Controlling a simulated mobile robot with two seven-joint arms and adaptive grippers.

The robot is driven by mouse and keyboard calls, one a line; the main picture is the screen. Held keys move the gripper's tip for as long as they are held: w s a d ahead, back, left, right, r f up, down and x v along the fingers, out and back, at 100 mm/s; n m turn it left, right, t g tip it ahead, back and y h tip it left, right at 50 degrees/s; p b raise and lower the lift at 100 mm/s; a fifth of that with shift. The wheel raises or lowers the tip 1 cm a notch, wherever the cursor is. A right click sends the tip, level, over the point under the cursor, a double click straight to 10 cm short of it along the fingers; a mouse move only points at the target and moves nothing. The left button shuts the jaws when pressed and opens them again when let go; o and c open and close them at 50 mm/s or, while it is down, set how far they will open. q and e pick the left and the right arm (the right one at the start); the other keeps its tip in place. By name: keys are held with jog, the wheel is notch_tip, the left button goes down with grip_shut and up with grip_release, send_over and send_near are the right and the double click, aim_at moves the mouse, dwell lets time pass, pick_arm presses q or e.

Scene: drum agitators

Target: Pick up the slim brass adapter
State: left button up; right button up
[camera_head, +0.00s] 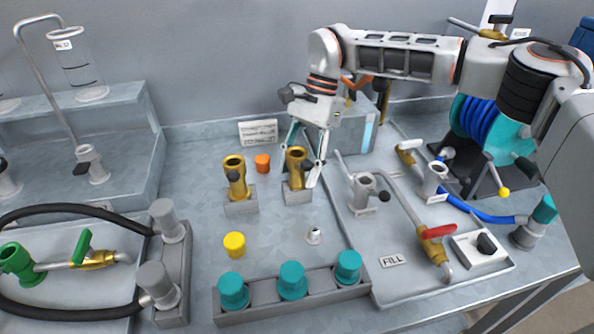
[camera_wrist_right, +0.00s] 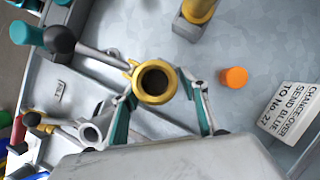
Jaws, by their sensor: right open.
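Two brass adapters stand upright in grey square holders on the bench. The right brass adapter (camera_head: 295,168) is between the fingers of my right gripper (camera_head: 304,163); I cannot tell for sure which of the two is the slim one. In the right wrist view this adapter's round open top (camera_wrist_right: 153,80) shows between the spread teal fingers of the gripper (camera_wrist_right: 160,103), with a gap on each side. The right gripper is open. The other brass adapter (camera_head: 236,178) stands to the left, and part of it shows in the wrist view (camera_wrist_right: 199,9). My left gripper is not in view.
An orange cap (camera_head: 262,163) and a printed card (camera_head: 258,132) are behind the adapters. A yellow cap (camera_head: 234,244) and a small white-grey fitting (camera_head: 313,236) lie in front. A rack (camera_head: 262,303) holds teal caps. A lever valve (camera_head: 363,194) stands close on the right.

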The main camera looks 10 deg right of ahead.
jog(key=shift+a+f, duration=0.1)
jog(key=shift+s, duration=0.1)
grip_shut()
notch_tip(320, 180, up, 20)
jog(key=p, duration=0.1)
jog(key=shift+p, duration=0.3)
dwell(0.6)
